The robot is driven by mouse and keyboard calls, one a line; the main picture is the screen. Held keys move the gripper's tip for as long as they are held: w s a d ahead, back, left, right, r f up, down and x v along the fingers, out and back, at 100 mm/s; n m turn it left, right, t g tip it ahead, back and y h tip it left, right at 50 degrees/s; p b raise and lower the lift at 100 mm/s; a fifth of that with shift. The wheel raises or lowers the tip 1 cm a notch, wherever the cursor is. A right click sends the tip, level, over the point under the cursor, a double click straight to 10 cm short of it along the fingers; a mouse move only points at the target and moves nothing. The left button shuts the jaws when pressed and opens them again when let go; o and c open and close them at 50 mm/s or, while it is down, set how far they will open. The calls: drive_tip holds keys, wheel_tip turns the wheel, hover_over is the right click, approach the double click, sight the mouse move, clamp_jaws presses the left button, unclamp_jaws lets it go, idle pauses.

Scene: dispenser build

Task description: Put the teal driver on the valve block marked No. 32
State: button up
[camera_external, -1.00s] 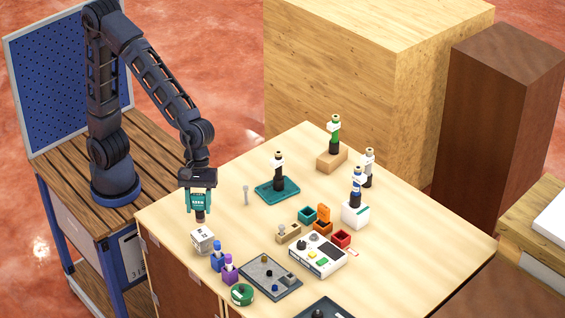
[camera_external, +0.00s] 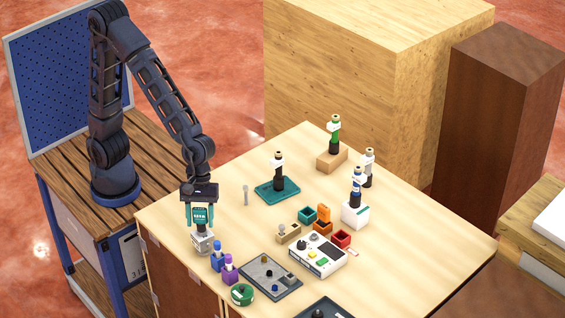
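My gripper (camera_external: 200,221) points straight down at the near left of the table, with its teal fingers close above a small pale block (camera_external: 203,244). The block is light grey with dark marks on one side; no number on it is readable at this size. Something teal with white marks and a short grey part show between the fingers, touching or just above the block's top. I cannot tell whether this is the teal driver or whether the fingers press on it. No other teal driver shows clearly elsewhere on the table.
Upright drivers stand on a teal pad (camera_external: 264,191), a wooden block (camera_external: 326,162) and a white cube (camera_external: 356,218).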

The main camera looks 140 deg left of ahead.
drive_tip(key=shift+o, duration=1.1)
drive_tip(key=shift+r, duration=0.15)
drive_tip(key=v, duration=1.1)
drive_tip(key=s+d+r+m+y, duration=0.1)
drive_tip(key=s+m, duration=1.2)
drive_tip(key=s, duration=0.1)
drive_tip(key=s+d+r+m+t+y, duration=0.1)
drive_tip(key=s+d+r+m+y, duration=0.1)
drive_tip(key=s+m, duration=1.2)
drive_tip(key=shift+s+d, duration=0.2)
drive_tip(key=shift+s, duration=0.1)
